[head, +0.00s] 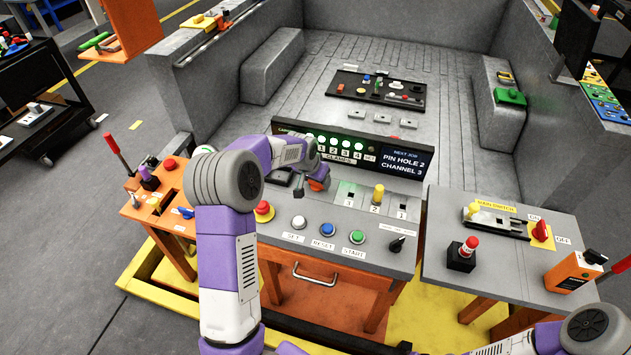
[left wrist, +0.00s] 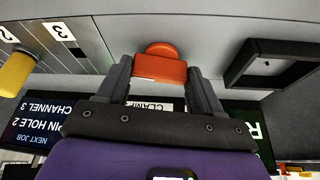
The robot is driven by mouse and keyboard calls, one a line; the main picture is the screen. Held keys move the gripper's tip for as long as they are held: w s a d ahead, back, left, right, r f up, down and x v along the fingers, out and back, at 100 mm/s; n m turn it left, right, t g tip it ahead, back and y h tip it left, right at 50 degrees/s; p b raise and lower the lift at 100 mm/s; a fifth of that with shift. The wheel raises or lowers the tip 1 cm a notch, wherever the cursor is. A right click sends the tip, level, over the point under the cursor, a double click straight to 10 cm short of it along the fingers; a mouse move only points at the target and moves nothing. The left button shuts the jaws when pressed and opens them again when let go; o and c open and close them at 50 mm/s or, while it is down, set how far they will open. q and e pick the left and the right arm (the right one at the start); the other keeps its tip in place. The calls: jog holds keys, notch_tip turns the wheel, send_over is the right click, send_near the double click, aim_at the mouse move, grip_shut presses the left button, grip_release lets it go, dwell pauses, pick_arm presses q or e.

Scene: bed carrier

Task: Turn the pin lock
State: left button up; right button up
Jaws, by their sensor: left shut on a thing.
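The left arm comes in from the left in the head view. My left gripper (head: 312,180) is over the grey control console (head: 330,262), left of the numbered slots. In the left wrist view the left gripper (left wrist: 160,75) has its two dark fingers closed on the sides of an orange-red block-shaped handle (left wrist: 160,68). A rounded orange part shows behind the block. The handle (head: 321,177) also shows in the head view, partly covered by the gripper. No label naming it as the pin lock is readable. Only links of my right arm show, at the bottom right; its gripper is out of view.
A black bracket (left wrist: 265,55) sits beside the handle. A yellow lever (head: 377,193) stands in slot 2. A display (head: 404,161) reads "PIN HOLE 2 CHANNEL 3". An emergency stop (head: 264,211) and several buttons line the console's front. A side table (head: 500,265) stands right.

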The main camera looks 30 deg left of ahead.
aim_at(314, 195)
pick_arm(q)
jog(key=shift+n+y+b, duration=0.35)
jog(key=shift+n+y, duration=0.05)
jog(key=shift+n, duration=0.8)
jog(key=o, duration=1.1)
jog(key=shift+c, duration=0.2)
jog(key=p+v, duration=0.1)
jog(key=v, duration=0.6)
jog(key=shift+r, duration=0.35)
jog(key=shift+d, duration=0.1)
